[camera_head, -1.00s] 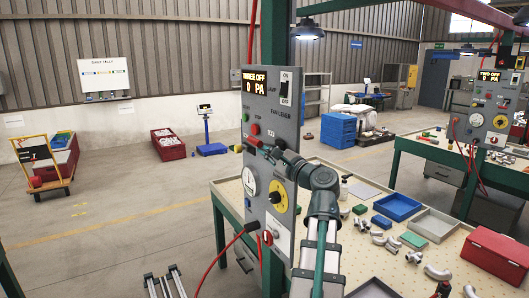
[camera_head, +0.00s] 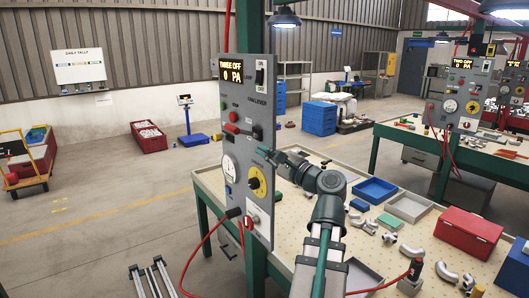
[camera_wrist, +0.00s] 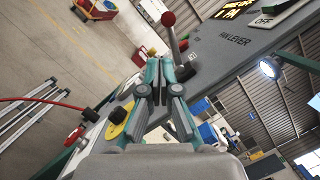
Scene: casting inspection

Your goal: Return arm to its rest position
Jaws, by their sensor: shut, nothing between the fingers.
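My gripper (camera_head: 266,152) is shut and empty in front of the upright grey control panel (camera_head: 262,105), right of and below the red-knobbed fan lever (camera_head: 232,128). In the wrist view my gripper (camera_wrist: 160,62) has its fingertips together. The lever's red ball (camera_wrist: 168,19) and metal shaft show just beyond the tips there; whether they touch cannot be told from that view. The head view shows a gap between tips and knob. The panel display reads THREE OFF, 0 PA. My arm reaches up from the lower right of the panel.
Behind the arm, a pegboard bench (camera_head: 207,184) holds a blue tray (camera_head: 374,189), a grey tray (camera_head: 409,206), a red box (camera_head: 468,231) and several metal fittings. A red hose hangs left of the panel. Open floor lies to the left.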

